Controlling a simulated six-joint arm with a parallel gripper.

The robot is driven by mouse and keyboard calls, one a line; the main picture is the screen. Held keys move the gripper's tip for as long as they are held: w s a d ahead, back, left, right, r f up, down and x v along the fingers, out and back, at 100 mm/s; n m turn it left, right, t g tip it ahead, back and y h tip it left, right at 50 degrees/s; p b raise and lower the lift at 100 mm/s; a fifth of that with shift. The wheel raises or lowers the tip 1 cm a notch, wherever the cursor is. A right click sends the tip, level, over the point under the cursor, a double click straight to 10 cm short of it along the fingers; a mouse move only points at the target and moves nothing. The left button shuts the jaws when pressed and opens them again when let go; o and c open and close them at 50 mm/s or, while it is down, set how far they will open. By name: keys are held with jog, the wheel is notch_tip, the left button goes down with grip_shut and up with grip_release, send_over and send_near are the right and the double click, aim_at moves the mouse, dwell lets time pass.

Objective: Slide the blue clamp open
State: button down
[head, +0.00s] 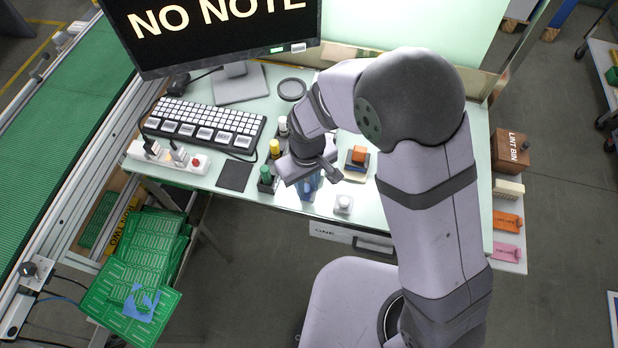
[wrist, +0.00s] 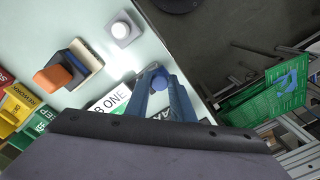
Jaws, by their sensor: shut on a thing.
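The blue clamp (head: 309,188) is at the front part of the desk, below my gripper (head: 312,178), which hides much of it in the head view. My gripper (wrist: 160,100) is shut on the clamp. Its dark body fills the bottom of the wrist view. How far the clamp is open cannot be told.
A white block with a round knob (head: 343,204) and an orange-topped block (head: 357,157) stand to the right. Green boards with a blue piece (head: 141,302) lie lower left. A keyboard (head: 205,127) is behind.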

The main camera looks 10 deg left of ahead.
aim_at(307, 191)
jog(key=shift+s, duration=0.15)
jog(key=c, duration=1.5)
grip_release()
jog(key=shift+s, duration=0.1)
jog(key=shift+r, duration=0.2)
jog(key=shift+r+b, duration=0.9)
jog(key=shift+r, duration=2.6)
